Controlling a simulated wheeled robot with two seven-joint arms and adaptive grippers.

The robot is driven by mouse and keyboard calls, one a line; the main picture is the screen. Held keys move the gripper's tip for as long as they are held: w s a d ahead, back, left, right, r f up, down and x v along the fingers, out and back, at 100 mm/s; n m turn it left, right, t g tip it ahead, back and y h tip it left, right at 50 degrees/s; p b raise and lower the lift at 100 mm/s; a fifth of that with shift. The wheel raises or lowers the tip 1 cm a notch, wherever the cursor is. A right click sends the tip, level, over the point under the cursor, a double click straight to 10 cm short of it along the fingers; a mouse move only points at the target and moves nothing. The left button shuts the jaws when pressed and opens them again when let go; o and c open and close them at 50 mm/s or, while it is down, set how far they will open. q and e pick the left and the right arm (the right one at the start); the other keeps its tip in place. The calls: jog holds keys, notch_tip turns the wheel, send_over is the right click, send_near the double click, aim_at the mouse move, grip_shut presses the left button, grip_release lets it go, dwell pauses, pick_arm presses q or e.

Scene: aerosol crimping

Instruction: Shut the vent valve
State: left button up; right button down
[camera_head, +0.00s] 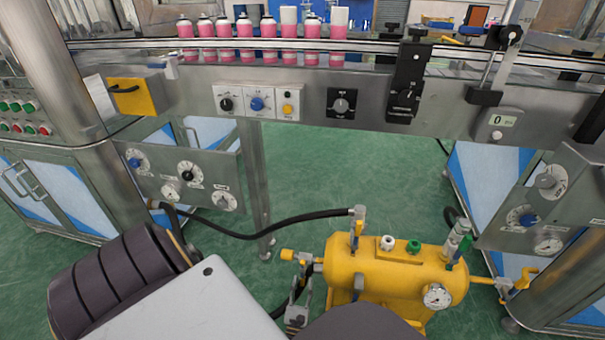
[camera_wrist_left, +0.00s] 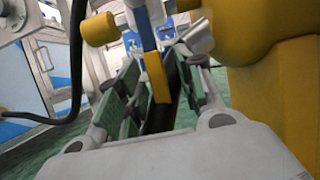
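A yellow tank (camera_head: 395,275) stands low in front of me, with a valve (camera_head: 306,260) on its left end. The fingers look spread to either side of the lever, with gaps visible; contact is unclear. In the head view, my left gripper (camera_head: 298,312) is just below the valve, partly hidden by my arm. I cannot tell from any label which valve is the vent valve. My right gripper is not in view.
A black hose (camera_head: 265,228) runs from the left panel to a fitting (camera_head: 357,222) on the tank. A pressure gauge (camera_head: 437,296) and another yellow-handled valve (camera_head: 522,279) are at the right. The conveyor (camera_head: 300,100) with pink cans crosses behind. Green floor lies open between.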

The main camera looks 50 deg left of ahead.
aim_at(303, 270)
pick_arm(q)
jog(key=shift+s+a+r, duration=0.1)
jog(key=shift+r, duration=0.55)
dwell(0.3)
jog(key=shift+r, duration=4.35)
jog(key=shift+d, duration=0.2)
